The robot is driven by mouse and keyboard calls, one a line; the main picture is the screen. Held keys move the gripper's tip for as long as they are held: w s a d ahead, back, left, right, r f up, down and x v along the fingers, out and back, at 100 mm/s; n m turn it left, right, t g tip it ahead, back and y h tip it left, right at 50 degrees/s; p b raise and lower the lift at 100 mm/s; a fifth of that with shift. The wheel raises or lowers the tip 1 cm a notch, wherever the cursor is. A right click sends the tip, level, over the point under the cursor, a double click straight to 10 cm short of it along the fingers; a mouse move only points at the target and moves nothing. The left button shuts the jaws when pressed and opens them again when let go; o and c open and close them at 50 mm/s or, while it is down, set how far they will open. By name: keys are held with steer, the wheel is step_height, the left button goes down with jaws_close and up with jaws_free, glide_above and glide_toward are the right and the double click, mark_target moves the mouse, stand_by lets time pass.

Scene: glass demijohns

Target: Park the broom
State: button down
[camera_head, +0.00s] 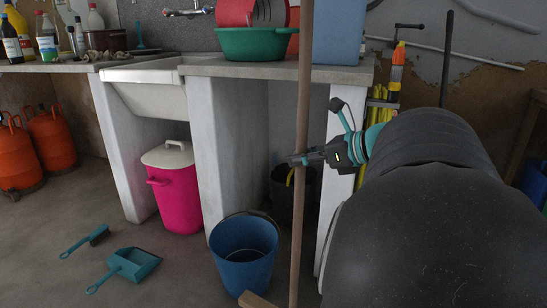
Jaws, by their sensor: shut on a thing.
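The broom (302,90) is a long brown wooden stick, nearly upright in the middle of the view. Its top runs out of the upper edge. A light wooden piece at the bottom edge, near the stick's foot, may be its head; the lower end is cut off. My gripper (303,159) reaches in from the right and is shut on the stick around mid-height. The stick stands in front of the counter and just right of the blue bucket (243,254). No parking place for the broom is clearly recognisable.
A counter (230,68) with a sink (150,90) stands behind, on white walls. A pink bin (176,195) is below. A teal dustpan (130,264) and hand brush (85,241) lie on the floor. Orange gas bottles (50,140) stand left. Long-handled tools lean at the right wall.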

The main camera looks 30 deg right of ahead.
mark_target(301, 183)
steer(key=shift+f+b, duration=1.95)
steer(key=shift+f, duration=0.05)
steer(key=shift+r+p, duration=0.25)
steer(key=shift+p, duration=0.2)
steer(key=shift+f, duration=0.2)
steer(key=shift+f+b, duration=0.45)
steer(key=shift+f, duration=1)
steer(key=shift+d, duration=0.1)
